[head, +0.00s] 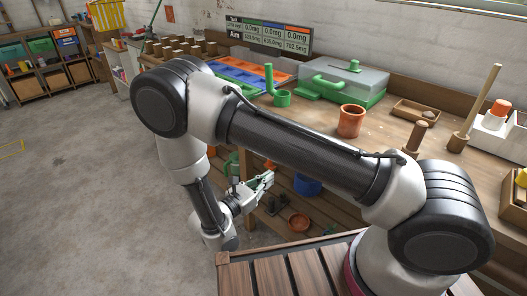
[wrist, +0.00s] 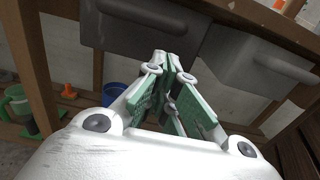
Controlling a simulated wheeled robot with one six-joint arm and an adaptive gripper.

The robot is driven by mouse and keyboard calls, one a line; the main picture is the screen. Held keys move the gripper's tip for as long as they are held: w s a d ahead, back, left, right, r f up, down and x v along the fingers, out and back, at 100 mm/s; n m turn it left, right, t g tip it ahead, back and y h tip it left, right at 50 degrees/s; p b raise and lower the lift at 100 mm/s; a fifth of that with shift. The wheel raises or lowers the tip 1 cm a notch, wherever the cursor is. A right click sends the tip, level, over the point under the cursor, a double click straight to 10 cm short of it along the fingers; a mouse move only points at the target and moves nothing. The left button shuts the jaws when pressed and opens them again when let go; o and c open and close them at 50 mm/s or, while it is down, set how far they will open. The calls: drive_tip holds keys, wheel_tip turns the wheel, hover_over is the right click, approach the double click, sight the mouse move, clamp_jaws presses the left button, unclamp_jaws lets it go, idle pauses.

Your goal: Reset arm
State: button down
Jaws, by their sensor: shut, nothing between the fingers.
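My arm is folded across the head view, with its elbow at the upper left and the forearm hanging down. My gripper (head: 268,180) points right, beside the front of the wooden workbench (head: 390,128) and below its top. In the wrist view my gripper (wrist: 168,62) is shut, its green-padded fingers meeting at the tips with nothing between them. Two grey drawers or bins (wrist: 255,65) under the bench are just beyond the fingertips. I cannot tell how far apart they are from the fingers.
A blue pot (head: 307,186) and a terracotta pot (head: 298,222) are on the lower shelf. The concrete floor (head: 80,190) at left is clear.

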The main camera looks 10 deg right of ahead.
drive_tip(key=s+d+f+m+g+h, duration=0.1)
drive_tip(key=s+d+m+g, duration=0.1)
drive_tip(key=s+d+g, duration=0.15)
drive_tip(key=s+d+r+m+y, duration=0.5)
drive_tip(key=d+r+m, duration=0.1)
drive_tip(key=r, duration=0.5)
drive_tip(key=s+d+r+m+g+y, duration=0.1)
drive_tip(key=s+d+r+m+y, duration=0.4)
drive_tip(key=r, duration=0.7)
drive_tip(key=s+d+r+m+g+y, duration=0.1)
drive_tip(key=s+d+r+m+y, duration=0.4)
drive_tip(key=d+r+m, duration=0.4)
wheel_tip(320, 180, up, 3)
drive_tip(key=m, duration=0.3)
drive_tip(key=shift+s+r+y, duration=0.2)
drive_tip(key=shift+s+y, duration=0.1)
drive_tip(key=shift+y, duration=0.1)
drive_tip(key=shift+g, duration=0.25)
